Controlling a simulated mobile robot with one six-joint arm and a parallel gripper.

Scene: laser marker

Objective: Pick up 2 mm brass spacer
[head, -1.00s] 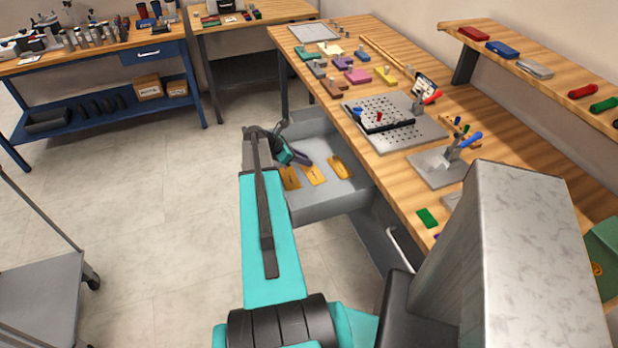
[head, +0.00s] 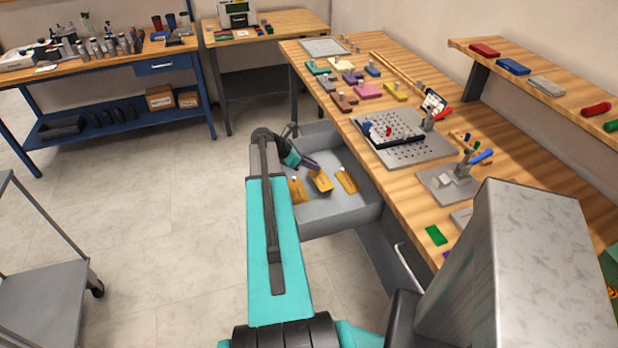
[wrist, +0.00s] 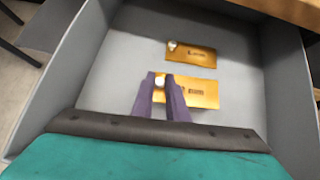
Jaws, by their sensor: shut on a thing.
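Three flat brass-coloured spacer plates show at the drawer in the head view: a left one (head: 296,191), a middle one (head: 321,182) and a right one (head: 347,181). My gripper (wrist: 169,92) has its purple fingers shut on the pale knob of the middle plate, which also shows in the wrist view (wrist: 203,94). That plate looks tilted against the others in the head view and seems slightly off the drawer floor. Another plate (wrist: 190,53) lies flat beyond it. The labels are too small to read. The left plate is hidden in the wrist view.
The open grey drawer (head: 330,210) has walls close around my gripper. The wooden workbench (head: 385,185) stands to its right, bearing a perforated fixture plate (head: 412,150) and coloured blocks. A grey cart (head: 40,290) stands at left. The floor between is clear.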

